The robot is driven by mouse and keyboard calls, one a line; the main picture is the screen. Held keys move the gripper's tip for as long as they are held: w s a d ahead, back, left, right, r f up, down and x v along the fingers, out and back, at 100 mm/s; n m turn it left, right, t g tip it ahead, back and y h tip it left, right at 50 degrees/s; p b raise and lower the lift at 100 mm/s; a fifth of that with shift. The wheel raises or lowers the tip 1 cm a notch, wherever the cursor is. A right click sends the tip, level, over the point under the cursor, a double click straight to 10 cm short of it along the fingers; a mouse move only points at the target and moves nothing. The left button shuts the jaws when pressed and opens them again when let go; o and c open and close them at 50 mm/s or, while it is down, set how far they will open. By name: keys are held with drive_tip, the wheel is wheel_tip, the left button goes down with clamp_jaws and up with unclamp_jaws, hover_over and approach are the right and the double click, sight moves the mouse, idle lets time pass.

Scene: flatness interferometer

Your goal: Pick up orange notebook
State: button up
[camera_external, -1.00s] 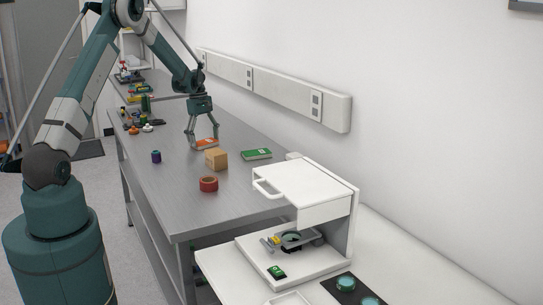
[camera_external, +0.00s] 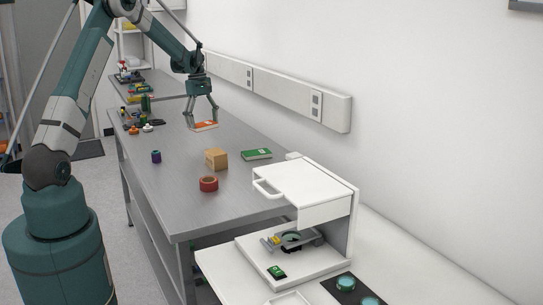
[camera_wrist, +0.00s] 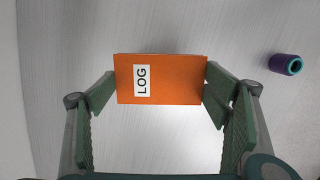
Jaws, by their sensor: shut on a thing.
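The orange notebook (camera_external: 205,126) is held above the metal table in the external view. In the wrist view the orange notebook (camera_wrist: 180,82) lies across the space between the fingers, its cover showing a white "LOG" label. My gripper (camera_external: 202,122) is shut on the notebook, with one finger at each side edge. The fingers of my gripper (camera_wrist: 160,90) touch its left and right edges in the wrist view. The notebook's underside is hidden.
On the table (camera_external: 175,200) are a cardboard box (camera_external: 216,159), a red tape roll (camera_external: 209,184), a green notebook (camera_external: 257,154) and a purple spool (camera_external: 156,157). Several small items stand at the far end. A white instrument (camera_external: 310,190) stands at the near right.

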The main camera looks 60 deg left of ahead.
drive_tip(key=shift+r, duration=0.5)
